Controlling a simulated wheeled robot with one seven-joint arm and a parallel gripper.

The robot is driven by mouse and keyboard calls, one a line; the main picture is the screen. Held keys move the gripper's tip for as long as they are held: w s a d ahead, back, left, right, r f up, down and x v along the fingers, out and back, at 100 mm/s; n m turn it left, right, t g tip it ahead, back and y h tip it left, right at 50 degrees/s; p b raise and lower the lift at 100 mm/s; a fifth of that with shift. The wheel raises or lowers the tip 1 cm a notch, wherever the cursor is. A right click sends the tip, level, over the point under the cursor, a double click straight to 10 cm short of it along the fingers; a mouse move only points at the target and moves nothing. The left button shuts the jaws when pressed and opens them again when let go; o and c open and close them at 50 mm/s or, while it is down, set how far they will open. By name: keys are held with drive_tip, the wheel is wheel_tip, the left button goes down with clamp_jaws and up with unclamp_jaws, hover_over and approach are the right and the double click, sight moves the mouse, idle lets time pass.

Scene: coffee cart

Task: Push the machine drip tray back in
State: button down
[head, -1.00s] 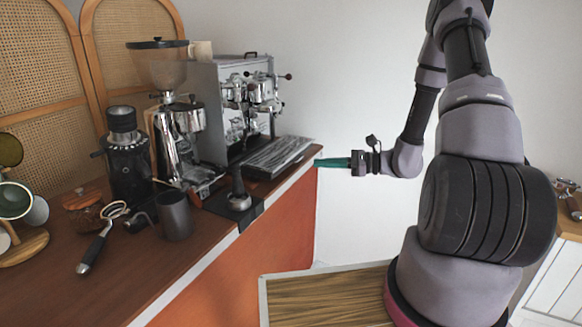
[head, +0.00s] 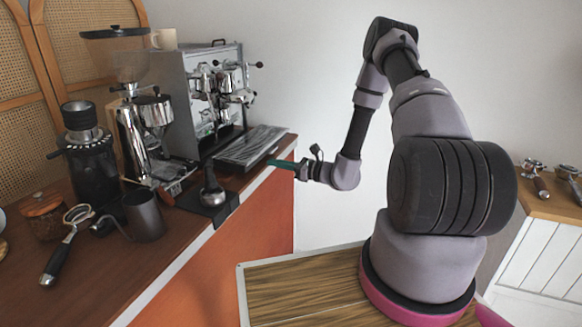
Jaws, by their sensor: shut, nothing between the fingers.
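The drip tray (head: 250,146) is a flat metal tray that sticks out from the base of the silver espresso machine (head: 204,84) toward the counter's front edge. My gripper (head: 274,163) has teal fingers and is shut, with nothing held. Its fingertips are at the tray's front right side, near the counter edge. I cannot tell whether they touch the tray.
A tamper (head: 212,188) stands on a black mat at the counter edge. A side counter (head: 550,200) holds portafilters at the right.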

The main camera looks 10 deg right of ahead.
sight(248, 157)
drive_tip(key=shift+x, duration=1.95)
drive_tip(key=x, duration=0.6)
drive_tip(key=shift+w+a, duration=0.1)
drive_tip(key=shift+a, duration=0.15)
drive_tip(key=shift+w+a+r, duration=0.1)
drive_tip(key=shift+w, duration=0.05)
drive_tip(key=shift+a, duration=0.1)
